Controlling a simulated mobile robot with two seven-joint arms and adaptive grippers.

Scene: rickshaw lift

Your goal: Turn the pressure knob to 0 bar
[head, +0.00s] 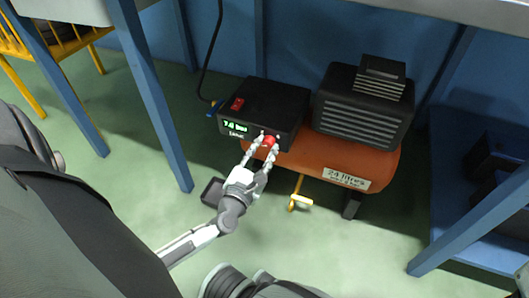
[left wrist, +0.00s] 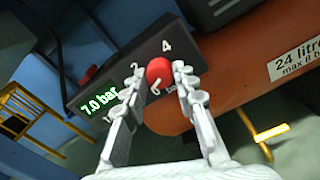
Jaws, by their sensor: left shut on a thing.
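The red pressure knob (head: 268,141) sits on the front of the black control box (head: 285,98) of the compressor. My left gripper (head: 263,143) reaches it from below and is shut on it. In the left wrist view the knob (left wrist: 159,71) lies between the two fingertips (left wrist: 158,72). White numbers 2, 4 and 6 show around the knob. The green display (left wrist: 98,101) reads 7.0 bar. My right gripper is not in view.
The orange tank (head: 345,160) with a "24 litres" label and a black motor (head: 362,105) stand right of the box. A red switch (head: 237,103) is on the box top. Blue table legs (head: 150,90) stand at the left.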

